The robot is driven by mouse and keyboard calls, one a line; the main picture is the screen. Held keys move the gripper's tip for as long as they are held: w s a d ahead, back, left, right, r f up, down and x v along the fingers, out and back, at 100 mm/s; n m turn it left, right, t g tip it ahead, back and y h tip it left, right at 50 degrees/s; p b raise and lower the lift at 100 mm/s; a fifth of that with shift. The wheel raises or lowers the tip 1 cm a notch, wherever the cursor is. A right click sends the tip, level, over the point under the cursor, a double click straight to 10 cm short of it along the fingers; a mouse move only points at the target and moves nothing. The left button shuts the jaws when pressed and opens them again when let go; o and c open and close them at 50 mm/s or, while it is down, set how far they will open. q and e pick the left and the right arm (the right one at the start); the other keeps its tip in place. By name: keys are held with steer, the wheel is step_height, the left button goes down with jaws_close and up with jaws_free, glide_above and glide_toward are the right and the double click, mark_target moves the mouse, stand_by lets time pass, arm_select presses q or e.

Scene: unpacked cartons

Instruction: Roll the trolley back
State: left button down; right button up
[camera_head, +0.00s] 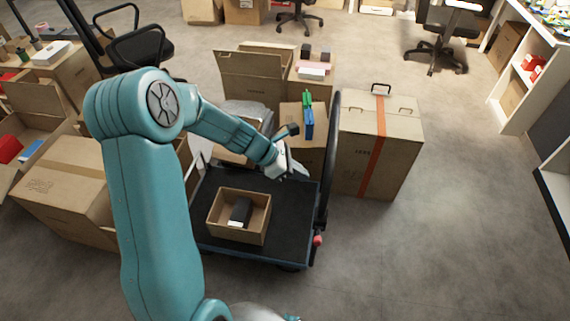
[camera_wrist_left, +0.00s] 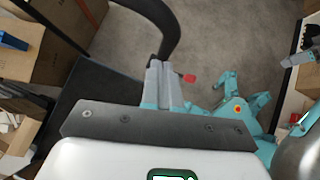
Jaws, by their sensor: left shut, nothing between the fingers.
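The trolley (camera_head: 285,200) has a flat black deck with blue edges. Its black upright handle (camera_head: 329,160) stands at the right end of the deck, and a red knob shows low beside it. An open carton (camera_head: 215,222) with a dark item inside rests on the deck. My left gripper (camera_head: 297,172) is above the deck, left of the handle, shut and empty. In the left wrist view its fingers (camera_wrist_left: 163,84) are together, with the curved handle (camera_wrist_left: 172,30) just beyond. A grey and teal part at that view's right edge may be my right gripper; its jaws are unclear.
A tall carton with orange tape (camera_head: 385,140) stands close to the right of the handle. Open cartons (camera_head: 250,77) stand behind the trolley and more crowd the left. Bare floor (camera_head: 450,240) lies to the right, up to a white shelf (camera_head: 520,90).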

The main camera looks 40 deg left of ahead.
arm_select(q)
steer(key=shift+w+d, duration=1.3)
steer(key=shift+w, duration=0.1)
arm_select(e)
steer(key=shift+r, duration=0.25)
arm_select(q)
steer(key=shift+d, duration=0.1)
